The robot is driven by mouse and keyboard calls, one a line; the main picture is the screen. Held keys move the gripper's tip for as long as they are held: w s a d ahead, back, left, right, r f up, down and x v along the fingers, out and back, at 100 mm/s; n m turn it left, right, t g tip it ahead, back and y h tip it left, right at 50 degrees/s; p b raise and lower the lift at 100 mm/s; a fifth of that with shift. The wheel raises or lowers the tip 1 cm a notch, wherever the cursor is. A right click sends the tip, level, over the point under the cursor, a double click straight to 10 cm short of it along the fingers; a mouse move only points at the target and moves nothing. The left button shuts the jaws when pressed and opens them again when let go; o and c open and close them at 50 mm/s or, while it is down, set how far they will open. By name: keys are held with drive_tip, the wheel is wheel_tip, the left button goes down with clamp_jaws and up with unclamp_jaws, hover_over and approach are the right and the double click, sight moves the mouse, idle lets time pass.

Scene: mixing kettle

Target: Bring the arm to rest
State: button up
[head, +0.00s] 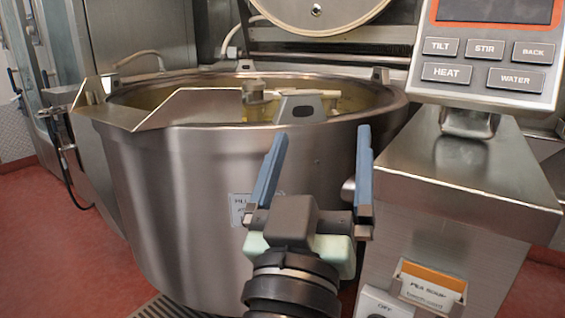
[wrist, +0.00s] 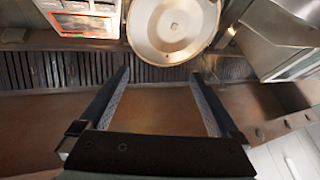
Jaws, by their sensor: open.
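My gripper (head: 320,135) is in front of the mixing kettle (head: 170,185) in the head view, its two blue fingers spread wide and pointing up. It is open and holds nothing. In the wrist view the fingers of my gripper (wrist: 160,75) are apart with nothing between them. The kettle is a large steel bowl with a pouring lip (head: 165,108) at its left front. A mixing arm (head: 255,95) stands inside above a yellowish content. I cannot tell whether the fingers touch the kettle wall.
A control panel (head: 490,62) with labelled buttons stands right of the kettle, above a steel pillar (head: 470,185) with an orange-and-white card (head: 430,288). The raised round lid (head: 310,10) is behind. Red floor (head: 60,235) is free at left. A floor grate (head: 165,308) lies below the kettle.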

drive_tip(key=s+a+r+t+y, duration=0.2)
drive_tip(key=s+r+t+y, duration=0.1)
drive_tip(key=s+r, duration=0.3)
drive_tip(key=s+a+r+t+y, duration=0.2)
drive_tip(key=s+r+y, duration=0.15)
drive_tip(key=r, duration=0.55)
wheel_tip(320, 180, up, 32)
drive_tip(key=w+p, duration=0.1)
drive_tip(key=p, duration=3.1)
drive_tip(key=shift+f+h+p, duration=0.25)
drive_tip(key=shift+h+p, duration=0.15)
drive_tip(key=shift+h, duration=0.05)
drive_tip(key=shift+d, duration=0.1)
